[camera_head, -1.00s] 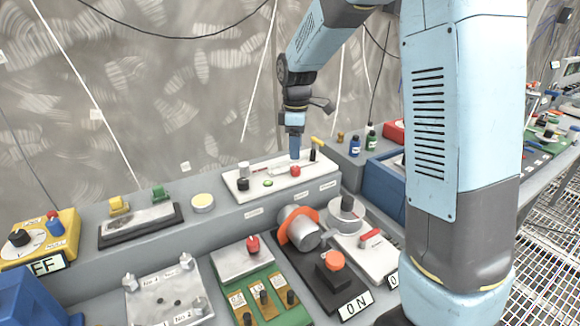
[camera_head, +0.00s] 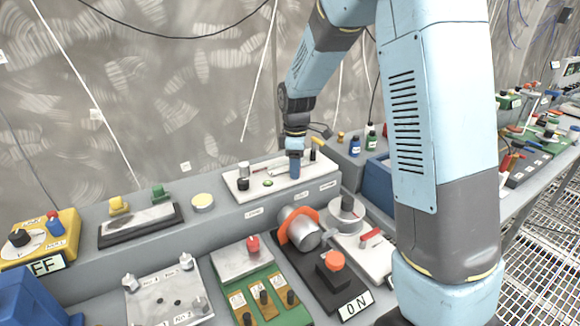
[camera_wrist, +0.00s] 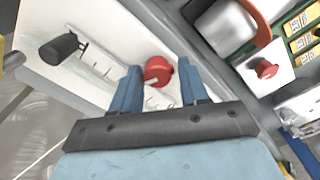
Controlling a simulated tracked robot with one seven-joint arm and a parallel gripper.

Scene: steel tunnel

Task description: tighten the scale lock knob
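The scale lock knob appears to be the red round knob (camera_wrist: 158,70) on a white panel (camera_wrist: 30,72) with a pale scale. In the wrist view it sits between the two blue fingers of my gripper (camera_wrist: 157,66), with a gap to each finger. My gripper is open and points down over the panel. In the head view my gripper (camera_head: 295,172) is at the right half of the white panel (camera_head: 232,188) and hides the red knob. Whether the fingertips are level with the knob is hard to tell.
A black knob (camera_wrist: 62,47) stands on the same panel, and a grey cylinder (camera_head: 244,168) with a black knob (camera_head: 243,184) is at its left end. A yellow-handled black post (camera_head: 313,152) is close right of my gripper. A motor with an orange ring (camera_head: 300,228) stands in front.

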